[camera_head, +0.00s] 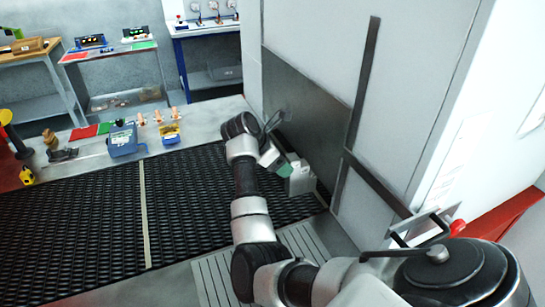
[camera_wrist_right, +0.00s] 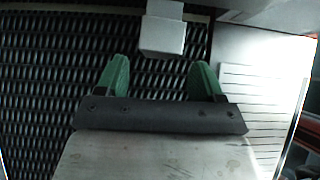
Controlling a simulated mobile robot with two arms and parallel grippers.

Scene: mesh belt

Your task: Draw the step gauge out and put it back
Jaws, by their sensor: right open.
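A pale grey stepped block (camera_head: 300,178), which I take to be the step gauge, stands by the foot of the dark panel, at the edge of the black mesh belt (camera_head: 80,215). In the right wrist view the block (camera_wrist_right: 163,32) is just ahead of the fingers, roughly centred between them. My right gripper (camera_head: 286,168) has green fingers, close to the block in the head view. In the right wrist view the gripper (camera_wrist_right: 158,68) is open, with nothing between its fingers. My left gripper is not in view.
A tall grey cabinet with a dark panel (camera_head: 305,110) rises right beside the right gripper. A slatted plate (camera_head: 215,280) lies at the belt's near right. A blue device (camera_head: 123,140) and small items stand on the far ledge. The belt's left part is clear.

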